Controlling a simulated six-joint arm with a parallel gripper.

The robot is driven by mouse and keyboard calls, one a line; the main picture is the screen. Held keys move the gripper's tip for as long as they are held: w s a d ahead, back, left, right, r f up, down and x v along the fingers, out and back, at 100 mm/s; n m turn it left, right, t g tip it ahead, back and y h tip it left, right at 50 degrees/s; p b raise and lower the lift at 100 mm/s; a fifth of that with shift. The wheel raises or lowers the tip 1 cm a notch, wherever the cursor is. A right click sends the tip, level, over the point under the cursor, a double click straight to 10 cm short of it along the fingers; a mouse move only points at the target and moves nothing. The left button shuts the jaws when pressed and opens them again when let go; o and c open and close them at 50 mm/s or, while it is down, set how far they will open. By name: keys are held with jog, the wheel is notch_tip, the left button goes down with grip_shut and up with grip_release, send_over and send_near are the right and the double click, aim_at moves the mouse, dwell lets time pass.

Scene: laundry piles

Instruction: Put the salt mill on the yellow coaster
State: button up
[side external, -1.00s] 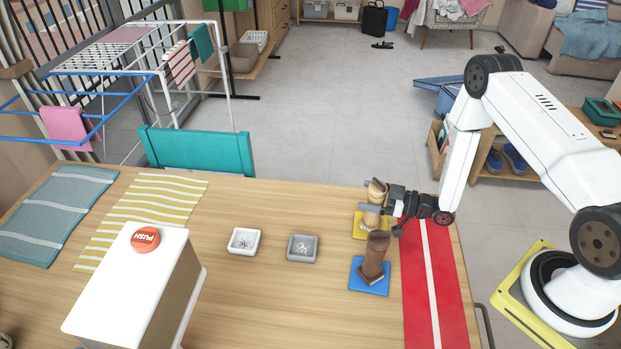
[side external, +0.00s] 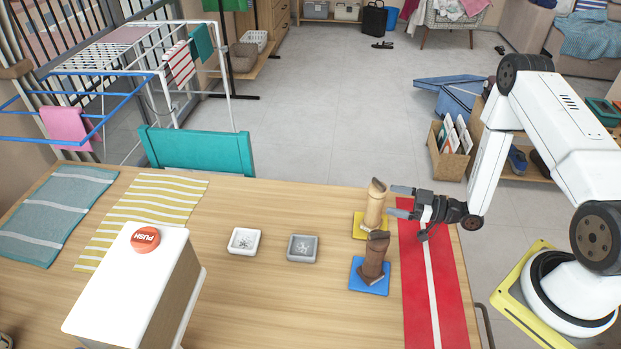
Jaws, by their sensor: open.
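A light wooden mill (side external: 375,203) stands upright on the yellow coaster (side external: 358,229) at the right part of the table. A dark brown mill (side external: 374,256) stands on the blue coaster (side external: 367,285) just in front of it. No label shows which one is the salt mill. My gripper (side external: 397,202) is open and empty, to the right of the light mill, with its fingers pointing left at it. The fingers appear apart from the mill.
A red runner with a white stripe (side external: 447,300) lies under my gripper. A white dish (side external: 244,241) and a grey dish (side external: 303,248) sit left of the mills. A white box with a red push button (side external: 146,238) stands at the front left. The table between is clear.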

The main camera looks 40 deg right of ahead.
jog(key=shift+v, duration=2.75)
jog(key=shift+w, duration=0.15)
jog(key=w+d+r+m+g+h, duration=0.2)
jog(key=w+r+g+h, duration=0.2)
jog(key=w+h, duration=0.3)
jog(key=s+a+r+m+g+h, duration=0.3)
jog(key=s+a+r+m+g, duration=0.2)
jog(key=s+a+r+g, duration=0.3)
jog(key=s+a+r, duration=0.3)
jog(key=a+r, duration=0.1)
jog(key=shift+s+a+h, duration=0.2)
jog(key=shift+s+h, duration=0.1)
jog(key=shift+r, duration=0.1)
